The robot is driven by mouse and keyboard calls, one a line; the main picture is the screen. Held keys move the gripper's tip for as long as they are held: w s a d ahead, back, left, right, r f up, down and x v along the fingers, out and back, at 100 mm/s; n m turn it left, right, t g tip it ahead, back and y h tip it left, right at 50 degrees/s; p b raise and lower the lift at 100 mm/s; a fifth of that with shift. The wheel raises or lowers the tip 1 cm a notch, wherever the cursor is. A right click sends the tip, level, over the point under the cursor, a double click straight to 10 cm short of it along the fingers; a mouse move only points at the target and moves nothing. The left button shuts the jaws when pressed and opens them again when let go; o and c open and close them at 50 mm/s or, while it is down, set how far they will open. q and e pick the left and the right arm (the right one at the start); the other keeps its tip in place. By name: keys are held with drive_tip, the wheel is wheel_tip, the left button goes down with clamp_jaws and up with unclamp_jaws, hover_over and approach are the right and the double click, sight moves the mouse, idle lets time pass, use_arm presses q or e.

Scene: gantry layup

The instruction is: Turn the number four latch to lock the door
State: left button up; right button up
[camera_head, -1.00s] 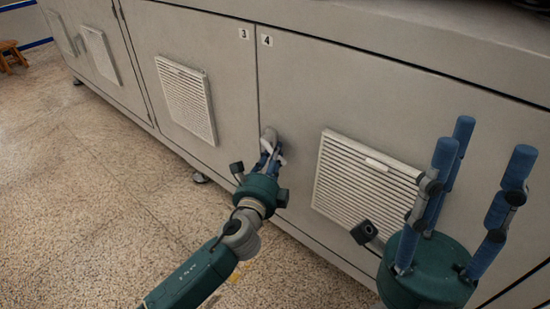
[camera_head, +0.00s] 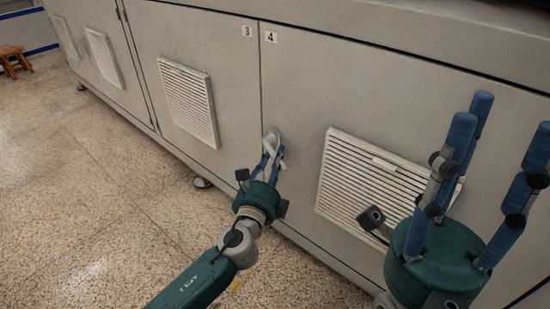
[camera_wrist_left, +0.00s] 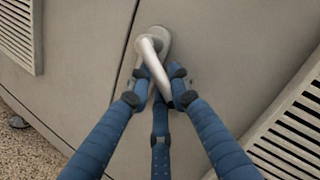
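The number four latch (camera_head: 272,137) is a pale metal lever on a rounded base, on the door marked 4 (camera_head: 300,105), just right of the seam with door 3. In the left wrist view the latch lever (camera_wrist_left: 152,58) slants down and slightly right from its base. My left gripper (camera_head: 268,157) is at the latch. Its three blue fingers (camera_wrist_left: 160,85) converge closely around the lever, which passes between them; the exact contact is partly hidden. My right gripper (camera_head: 507,125) is raised at the right, its blue fingers spread open and empty.
A white vent grille (camera_head: 340,190) lies right of the latch on door 4, behind my right gripper. Another grille (camera_head: 187,100) is on door 3. The speckled floor (camera_head: 90,200) at the left is clear. A wooden stool (camera_head: 13,60) stands far left.

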use_arm(q)
drive_tip(key=o, duration=0.4)
drive_tip(key=shift+s, duration=0.1)
drive_tip(key=r+v, duration=0.1)
drive_tip(key=v, duration=1)
drive_tip(key=shift+s+f, duration=0.45)
